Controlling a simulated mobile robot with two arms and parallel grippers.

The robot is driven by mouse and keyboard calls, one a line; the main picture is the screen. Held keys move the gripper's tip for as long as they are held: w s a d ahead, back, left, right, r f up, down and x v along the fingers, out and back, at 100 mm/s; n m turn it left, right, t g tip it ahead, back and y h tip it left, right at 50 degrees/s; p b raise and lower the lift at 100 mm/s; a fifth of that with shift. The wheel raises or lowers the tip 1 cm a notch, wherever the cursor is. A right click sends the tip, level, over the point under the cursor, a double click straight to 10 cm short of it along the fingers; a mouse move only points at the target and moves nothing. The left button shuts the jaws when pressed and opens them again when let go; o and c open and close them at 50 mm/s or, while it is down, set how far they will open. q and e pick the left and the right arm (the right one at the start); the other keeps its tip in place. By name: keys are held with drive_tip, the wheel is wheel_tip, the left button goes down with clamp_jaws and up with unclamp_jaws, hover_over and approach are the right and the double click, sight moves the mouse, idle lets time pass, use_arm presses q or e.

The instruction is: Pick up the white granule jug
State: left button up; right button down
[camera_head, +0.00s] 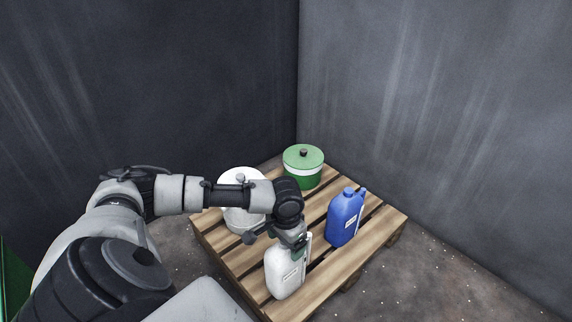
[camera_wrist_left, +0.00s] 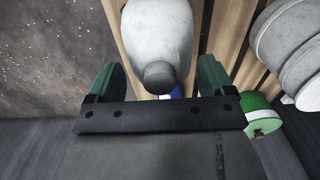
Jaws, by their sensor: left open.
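The white granule jug (camera_head: 285,270) stands upright on the near corner of a wooden pallet (camera_head: 380,228). In the left wrist view the jug (camera_wrist_left: 158,35) shows its shoulder and grey cap between the finger pads. My left gripper (camera_head: 290,243) is right above the jug, pointing down. In the left wrist view the left gripper (camera_wrist_left: 158,80) is open, with one green pad on each side of the jug's top. I cannot tell whether a pad touches it. My arm hides part of the jug's top in the head view. The right gripper does not show.
A blue jug (camera_head: 344,218) stands on the pallet to the right. A green lidded pot (camera_head: 303,168) is at the back. A white lidded bucket (camera_head: 240,215) stands on the left, partly behind my arm. Dark walls close in the corner behind the pallet.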

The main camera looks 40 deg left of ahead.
use_arm(q)
drive_tip(key=shift+c, duration=0.3)
clamp_jaws()
drive_tip(key=shift+r, duration=0.1)
drive_tip(key=shift+r, duration=0.15)
